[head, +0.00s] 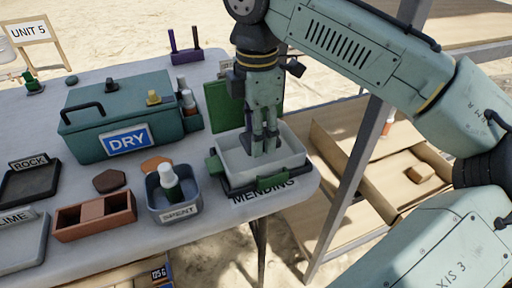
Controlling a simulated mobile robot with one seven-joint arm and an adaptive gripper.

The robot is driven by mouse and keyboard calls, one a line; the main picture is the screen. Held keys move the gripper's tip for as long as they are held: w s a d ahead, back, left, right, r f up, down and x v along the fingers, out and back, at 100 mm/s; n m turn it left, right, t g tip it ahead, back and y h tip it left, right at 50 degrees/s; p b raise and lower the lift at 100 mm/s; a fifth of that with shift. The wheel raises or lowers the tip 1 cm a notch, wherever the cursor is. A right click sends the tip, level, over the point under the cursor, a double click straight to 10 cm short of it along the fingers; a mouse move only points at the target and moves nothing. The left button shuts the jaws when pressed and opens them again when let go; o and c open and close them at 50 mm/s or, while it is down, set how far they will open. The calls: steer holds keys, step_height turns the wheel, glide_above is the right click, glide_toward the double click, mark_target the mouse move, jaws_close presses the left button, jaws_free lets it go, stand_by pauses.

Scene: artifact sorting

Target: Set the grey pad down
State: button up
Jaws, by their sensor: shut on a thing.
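My gripper (265,147) points straight down with its fingers inside the pale grey open tray (232,165) at the table's right end, over the MENDING label (263,192). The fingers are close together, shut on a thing. The grey pad cannot be made out apart from the fingers and the pale tray floor. I cannot tell whether it touches that floor.
A green DRY box (85,127) stands at the left. In front are a SPENT bin (183,205) with a white-capped bottle and a brown divided tray (68,224). A green panel (218,106) stands behind the pale tray. A metal post (358,165) rises at the right.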

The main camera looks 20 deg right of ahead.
mark_target(256, 160)
steer(key=shift+f, duration=2.15)
steer(key=o, duration=0.6)
steer(key=shift+f, duration=0.1)
steer(key=shift+o, duration=0.3)
step_height(256, 160, up, 12)
steer(key=shift+r+p, duration=0.15)
steer(key=shift+p, duration=0.45)
